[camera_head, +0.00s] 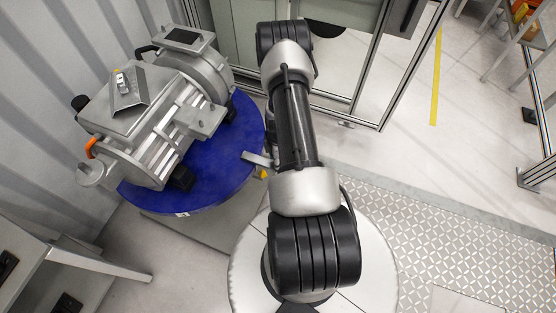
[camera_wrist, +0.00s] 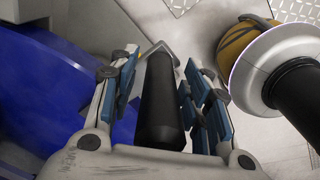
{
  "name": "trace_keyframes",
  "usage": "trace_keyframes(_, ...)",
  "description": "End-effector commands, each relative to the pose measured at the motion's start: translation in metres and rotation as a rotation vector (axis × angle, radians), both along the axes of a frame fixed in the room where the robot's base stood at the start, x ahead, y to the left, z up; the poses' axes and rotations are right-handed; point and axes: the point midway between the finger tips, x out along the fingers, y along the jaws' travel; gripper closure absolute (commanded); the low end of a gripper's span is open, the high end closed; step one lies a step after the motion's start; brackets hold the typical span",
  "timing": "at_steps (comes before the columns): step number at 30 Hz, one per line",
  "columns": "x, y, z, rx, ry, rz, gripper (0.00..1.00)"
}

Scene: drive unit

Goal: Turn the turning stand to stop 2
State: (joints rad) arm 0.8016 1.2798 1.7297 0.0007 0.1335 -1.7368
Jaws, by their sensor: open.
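The turning stand is a round blue disc (camera_head: 225,175) on a grey base at the left of the head view. Its blue surface also fills the left of the wrist view (camera_wrist: 50,90). A large grey drive unit (camera_head: 150,115) lies on the disc. A grey bar (camera_head: 258,160) juts from the disc's right edge, with a small yellow mark beside it. In the wrist view my gripper (camera_wrist: 161,85) is open, its blue-padded fingers on either side of a black cylindrical handle (camera_wrist: 160,110). Whether they touch it, I cannot tell. The stop numbers are not readable.
A corrugated wall (camera_head: 50,130) stands close behind the drive unit. A glass and metal-framed enclosure (camera_head: 345,60) stands at the back. A grey metal frame (camera_head: 95,262) is at the lower left. Open floor with a yellow line (camera_head: 435,80) lies to the right.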

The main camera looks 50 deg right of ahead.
Motion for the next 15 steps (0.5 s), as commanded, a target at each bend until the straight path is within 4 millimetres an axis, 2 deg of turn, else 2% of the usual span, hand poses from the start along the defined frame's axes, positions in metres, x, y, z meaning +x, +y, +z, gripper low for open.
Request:
trace_keyframes(10,0.001,-0.001,0.004,-0.002,-0.002,0.0,0.54)
trace_keyframes(15,0.002,-0.001,0.026,-0.004,-0.003,0.0,0.54)
